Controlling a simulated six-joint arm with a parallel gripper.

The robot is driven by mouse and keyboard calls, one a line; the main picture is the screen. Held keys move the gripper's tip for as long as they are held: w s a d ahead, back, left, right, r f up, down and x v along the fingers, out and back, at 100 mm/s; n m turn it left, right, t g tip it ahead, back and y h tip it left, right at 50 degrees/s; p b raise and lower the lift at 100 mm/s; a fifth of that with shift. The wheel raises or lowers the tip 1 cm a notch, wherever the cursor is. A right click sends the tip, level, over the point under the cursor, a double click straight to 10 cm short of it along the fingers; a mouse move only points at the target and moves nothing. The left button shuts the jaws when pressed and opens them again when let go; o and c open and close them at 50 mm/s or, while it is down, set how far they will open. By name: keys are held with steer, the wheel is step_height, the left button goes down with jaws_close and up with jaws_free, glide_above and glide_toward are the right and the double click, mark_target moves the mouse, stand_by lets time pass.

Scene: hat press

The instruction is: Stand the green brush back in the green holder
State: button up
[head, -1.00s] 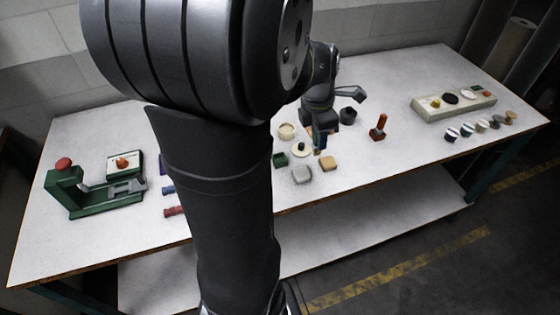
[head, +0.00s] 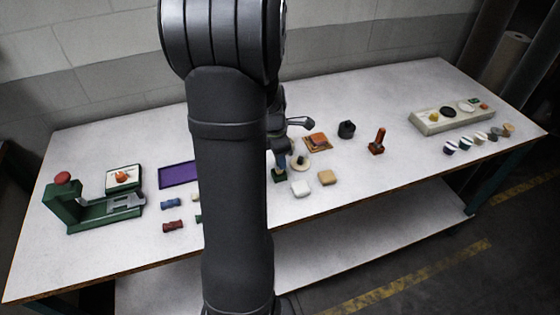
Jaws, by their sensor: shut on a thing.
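The green holder (head: 280,176) is a small dark green block near the middle of the table, partly hidden by my arm. My gripper (head: 282,152) points down just above it. It is shut on a slim item, which I take to be the green brush; a small bluish part of it shows below the jaws. The brush's green part cannot be made out. I cannot tell whether its lower end is inside the holder or just over it.
A green press (head: 85,212) stands far left. A purple mat (head: 177,175) lies left.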

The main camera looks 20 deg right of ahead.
steer(key=shift+f, duration=0.85)
steer(key=o, duration=0.9)
steer(key=shift+f, duration=0.15)
steer(key=r, duration=0.4)
steer(key=a+r, duration=0.1)
steer(key=r, duration=0.7)
steer(key=shift+a+r, duration=0.15)
steer(key=shift+a, duration=0.1)
